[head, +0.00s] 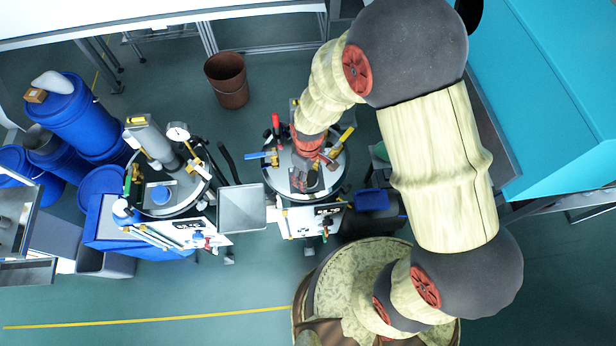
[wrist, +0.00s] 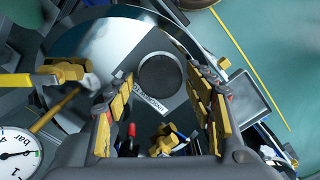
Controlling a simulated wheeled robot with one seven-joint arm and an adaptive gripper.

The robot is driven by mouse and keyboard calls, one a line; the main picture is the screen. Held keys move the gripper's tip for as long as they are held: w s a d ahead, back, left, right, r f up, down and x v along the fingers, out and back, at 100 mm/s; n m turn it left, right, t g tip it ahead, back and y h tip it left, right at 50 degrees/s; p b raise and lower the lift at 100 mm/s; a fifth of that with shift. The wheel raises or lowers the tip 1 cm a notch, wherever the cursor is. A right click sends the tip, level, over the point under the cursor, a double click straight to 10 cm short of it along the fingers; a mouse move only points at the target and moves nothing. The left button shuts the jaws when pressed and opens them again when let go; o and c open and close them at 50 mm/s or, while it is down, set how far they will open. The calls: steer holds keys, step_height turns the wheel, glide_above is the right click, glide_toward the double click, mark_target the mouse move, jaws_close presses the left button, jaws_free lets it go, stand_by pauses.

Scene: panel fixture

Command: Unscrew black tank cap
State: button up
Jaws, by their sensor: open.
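The black tank cap (wrist: 160,78) is a round dark disc on the shiny metal tank lid (wrist: 100,45) in the wrist view. A printed label lies beside it. My gripper (wrist: 159,98) is open, with one yellow-padded finger to each side of the cap in the picture. Nothing is held between the fingers, and I cannot tell how high they are above the lid. In the head view my gripper (head: 305,180) hangs over the right-hand tank, and the cap cannot be made out clearly there.
A yellow-handled valve (wrist: 55,73), a pressure gauge (wrist: 16,152) and a red-tipped lever (wrist: 131,131) stand around the lid. A grey tray (head: 242,209) lies between the two tanks. The left tank carries a blue cap (head: 161,194). A brown bucket (head: 227,80) stands behind.

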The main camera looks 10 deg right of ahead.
steer(key=m, duration=0.6)
steer(key=shift+m, duration=0.4)
steer(key=m, duration=0.7)
steer(key=shift+p, duration=0.3)
steer(key=shift+c, duration=1.2)
steer(key=c, duration=0.8)
steer(key=shift+c, duration=0.2)
steer(key=shift+n, duration=1.8)
steer(key=n, duration=0.3)
